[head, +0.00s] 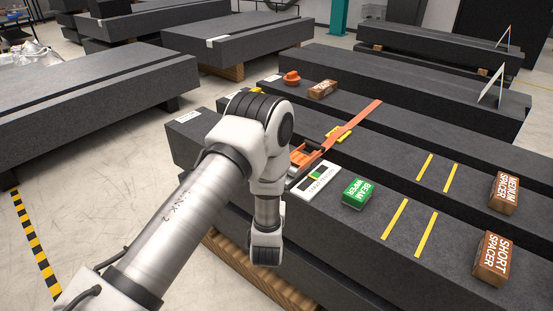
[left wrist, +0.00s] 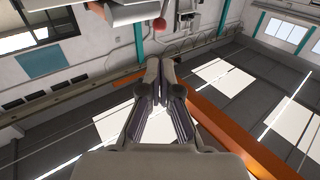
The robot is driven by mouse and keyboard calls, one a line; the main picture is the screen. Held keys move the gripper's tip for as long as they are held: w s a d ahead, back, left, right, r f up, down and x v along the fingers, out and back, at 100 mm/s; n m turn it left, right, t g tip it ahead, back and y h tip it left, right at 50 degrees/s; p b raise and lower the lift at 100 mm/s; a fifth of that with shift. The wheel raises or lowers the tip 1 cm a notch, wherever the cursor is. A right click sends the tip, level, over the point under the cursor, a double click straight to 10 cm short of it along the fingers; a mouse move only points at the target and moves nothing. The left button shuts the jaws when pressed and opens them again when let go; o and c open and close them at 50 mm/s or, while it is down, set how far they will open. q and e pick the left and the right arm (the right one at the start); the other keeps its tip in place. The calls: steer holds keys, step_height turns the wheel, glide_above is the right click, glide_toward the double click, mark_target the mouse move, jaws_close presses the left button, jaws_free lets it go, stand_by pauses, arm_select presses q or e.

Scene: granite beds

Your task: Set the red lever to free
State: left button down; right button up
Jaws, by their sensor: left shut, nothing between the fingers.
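An orange-red ratchet-like piece (head: 305,153) sits on the near granite beam, on an orange strap. My arm partly covers it. I cannot tell whether it is the red lever or how it is set. A white plate (head: 316,181) with a small green window lies just in front of it; its print is too small to read. My left gripper (left wrist: 159,66) is shut and empty in the left wrist view; in the head view I cannot make out its fingers. A small red round thing (left wrist: 159,24) shows beyond its fingertips. My right gripper is not in view.
A green beam wiper block (head: 357,193) lies right of the plate. Short spacer (head: 493,260) and medium spacer (head: 504,192) blocks lie farther right, past yellow marks. An orange knob-like thing (head: 292,78) and a brown block (head: 323,89) lie behind. The orange strap (head: 352,124) crosses the beams.

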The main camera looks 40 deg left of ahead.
arm_select(q)
steer(key=x, duration=1.3)
